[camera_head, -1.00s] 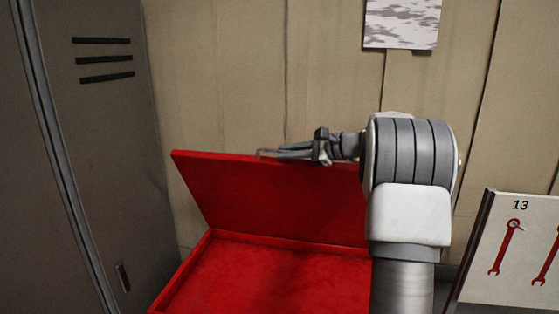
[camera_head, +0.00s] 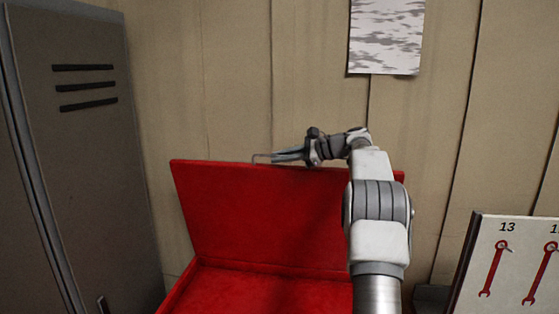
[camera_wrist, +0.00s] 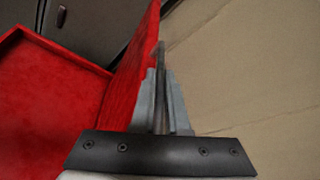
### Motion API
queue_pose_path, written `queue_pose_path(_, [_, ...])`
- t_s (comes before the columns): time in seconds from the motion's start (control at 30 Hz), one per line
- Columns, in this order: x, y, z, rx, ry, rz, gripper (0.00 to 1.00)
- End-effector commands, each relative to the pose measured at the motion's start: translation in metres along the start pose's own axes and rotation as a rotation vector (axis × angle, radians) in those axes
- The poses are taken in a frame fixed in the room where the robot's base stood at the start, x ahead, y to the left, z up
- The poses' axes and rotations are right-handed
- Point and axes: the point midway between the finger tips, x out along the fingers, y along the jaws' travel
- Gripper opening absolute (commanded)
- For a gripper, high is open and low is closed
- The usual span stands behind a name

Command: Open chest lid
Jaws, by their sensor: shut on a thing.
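The red chest's lid (camera_head: 265,215) stands raised, close to upright, in the head view, with its inner face toward me. Below it the open chest body (camera_head: 265,288) shows its red inside. A thin metal handle (camera_head: 262,156) sits at the lid's top edge. My gripper (camera_head: 275,156) reaches in from the right along that edge and is shut on the handle. In the wrist view my gripper's fingers (camera_wrist: 161,85) are close together beside the lid (camera_wrist: 132,80), with the chest body (camera_wrist: 50,105) to the left. The exact grip is partly hidden by the fingers.
A grey locker (camera_head: 85,150) stands at the left. A panelled beige wall (camera_head: 225,80) is behind the lid, with a paper sheet (camera_head: 386,36) on it. A board with red wrenches (camera_head: 510,265) stands at the lower right.

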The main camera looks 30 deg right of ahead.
Motion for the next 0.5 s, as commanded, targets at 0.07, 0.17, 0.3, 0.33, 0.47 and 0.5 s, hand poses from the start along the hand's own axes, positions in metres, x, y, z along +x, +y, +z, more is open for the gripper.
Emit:
queue_pose_path(0.07, [0.0004, -0.0020, -0.0044, 0.002, 0.003, 0.001, 0.00])
queue_pose_path(0.17, [0.0006, -0.0044, -0.0051, 0.003, 0.003, 0.001, 0.00])
queue_pose_path(0.3, [0.0010, -0.0058, -0.0062, 0.004, 0.002, 0.001, 0.00])
queue_pose_path(0.33, [0.0011, -0.0059, -0.0063, 0.004, 0.002, 0.001, 0.00])
queue_pose_path(0.47, [0.0011, -0.0061, -0.0063, 0.003, 0.003, 0.001, 0.00])
queue_pose_path(0.5, [0.0011, -0.0061, -0.0063, 0.003, 0.003, 0.001, 0.00])
